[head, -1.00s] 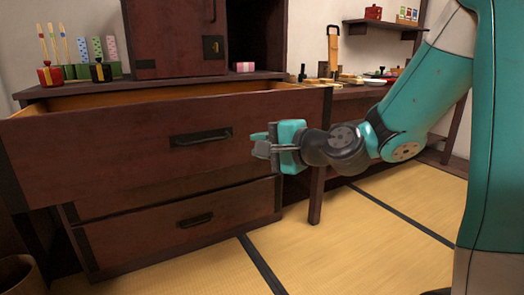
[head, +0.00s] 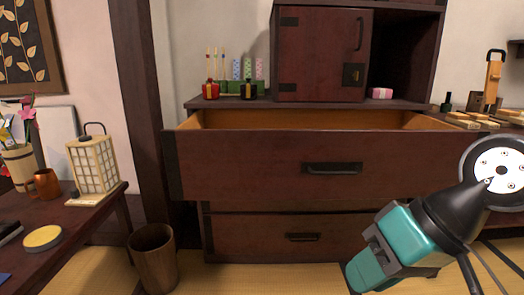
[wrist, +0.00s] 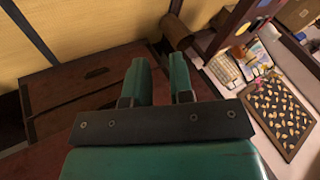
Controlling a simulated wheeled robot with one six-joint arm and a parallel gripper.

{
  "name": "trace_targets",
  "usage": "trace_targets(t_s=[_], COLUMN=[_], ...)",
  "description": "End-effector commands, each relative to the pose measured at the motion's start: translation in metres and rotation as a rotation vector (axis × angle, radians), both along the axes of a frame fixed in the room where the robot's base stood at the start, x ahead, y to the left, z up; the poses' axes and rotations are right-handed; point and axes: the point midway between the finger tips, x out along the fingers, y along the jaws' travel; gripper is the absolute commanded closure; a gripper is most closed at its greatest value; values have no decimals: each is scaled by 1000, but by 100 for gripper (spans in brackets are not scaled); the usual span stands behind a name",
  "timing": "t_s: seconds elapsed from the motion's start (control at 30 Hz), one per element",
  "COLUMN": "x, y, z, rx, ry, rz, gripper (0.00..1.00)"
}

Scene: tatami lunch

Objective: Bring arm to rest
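My gripper (head: 368,272) hangs low at the lower right of the head view, in front of the lower part of the dark wooden chest. Its teal body tilts down to the left. In the wrist view my gripper (wrist: 160,68) shows two teal fingers with a narrow gap between them and nothing held. The arm's dark wrist and a pale round joint plate show at the right edge of the head view; the rest of the arm is out of view.
The chest's upper drawer (head: 260,165) is pulled out, and the lower drawer (head: 270,238) looks shut. A wooden bin (head: 153,258) stands on the tatami to the left. A low table (head: 65,225) with a lantern (head: 93,163) and a mug (head: 45,183) is at the far left.

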Motion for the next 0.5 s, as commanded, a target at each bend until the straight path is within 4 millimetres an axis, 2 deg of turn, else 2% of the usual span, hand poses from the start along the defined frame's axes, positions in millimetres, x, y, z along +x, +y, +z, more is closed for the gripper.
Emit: trace_targets(t_s=[0.03,0.17,0.2,0.37,0.5], x=[-18,-60,-56,-55,-55], y=[0,-13,-13,-13,-13], z=[10,23,39,81,126], rx=[-67,-235,-224,-221,-219], ry=[3,35,37,38,38], rz=[102,344,322,315,313], gripper=[79,79,79,79,79])
